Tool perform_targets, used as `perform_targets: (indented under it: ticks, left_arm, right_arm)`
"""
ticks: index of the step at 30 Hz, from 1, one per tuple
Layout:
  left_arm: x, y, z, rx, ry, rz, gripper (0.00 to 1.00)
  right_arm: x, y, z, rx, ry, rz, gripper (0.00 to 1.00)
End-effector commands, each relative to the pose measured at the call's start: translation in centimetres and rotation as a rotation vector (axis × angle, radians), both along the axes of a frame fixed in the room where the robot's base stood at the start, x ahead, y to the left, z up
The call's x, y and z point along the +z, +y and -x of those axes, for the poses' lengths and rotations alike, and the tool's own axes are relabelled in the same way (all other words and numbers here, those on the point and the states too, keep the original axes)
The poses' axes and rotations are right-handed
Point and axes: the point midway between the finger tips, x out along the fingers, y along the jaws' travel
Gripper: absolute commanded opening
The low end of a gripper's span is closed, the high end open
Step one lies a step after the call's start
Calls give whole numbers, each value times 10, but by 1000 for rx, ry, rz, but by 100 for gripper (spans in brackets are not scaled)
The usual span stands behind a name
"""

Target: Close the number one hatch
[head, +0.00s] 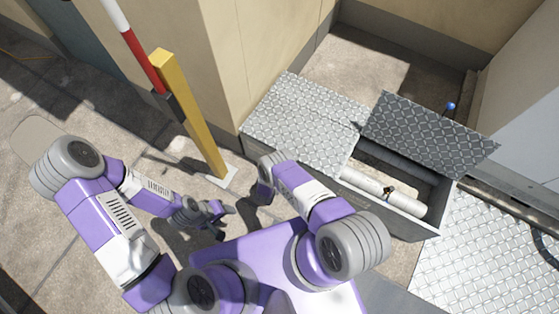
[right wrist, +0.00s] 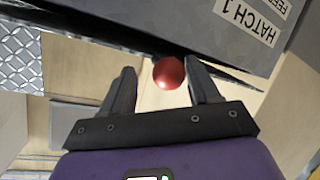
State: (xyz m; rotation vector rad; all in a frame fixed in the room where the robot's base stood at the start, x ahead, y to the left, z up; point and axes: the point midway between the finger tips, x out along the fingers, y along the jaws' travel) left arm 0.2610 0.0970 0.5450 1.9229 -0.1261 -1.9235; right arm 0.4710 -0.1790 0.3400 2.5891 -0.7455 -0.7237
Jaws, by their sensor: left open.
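In the head view a diamond-plate hatch lid (head: 430,135) stands raised over an open bay with a white pipe (head: 370,186) inside. A blue knob (head: 450,106) shows at the lid's far side. A flat diamond-plate cover (head: 305,120) lies to its left. In the right wrist view a label reading HATCH 1 (right wrist: 252,18) is on a grey panel (right wrist: 190,25). A red ball knob (right wrist: 168,72) shows between the fingertips of my open right gripper (right wrist: 165,82), with gaps beside it. My left gripper (head: 226,220) is open and empty, away from the hatch.
A yellow post (head: 190,115) with a red and white bar (head: 140,45) stands left of the hatches, near the beige wall (head: 260,45). Diamond plate flooring (head: 480,260) lies to the right. Paved ground at the left is clear.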

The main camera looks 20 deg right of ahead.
Motion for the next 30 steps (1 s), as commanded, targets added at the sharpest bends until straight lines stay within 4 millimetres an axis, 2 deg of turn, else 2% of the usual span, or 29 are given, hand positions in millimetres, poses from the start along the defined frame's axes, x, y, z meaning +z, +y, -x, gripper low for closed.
perform_targets:
  ticks: [14, 24, 30]
  left_arm:
    - [1, 0, 0, 0, 0, 0, 59]
    - [14, 0, 0, 0, 0, 0, 59]
    - [16, 0, 0, 0, 0, 0, 59]
  right_arm:
    - [2, 4, 1, 4, -2, -2, 58]
    - [23, 33, 39, 5, -2, -2, 58]
    - [29, 43, 53, 3, -4, -1, 58]
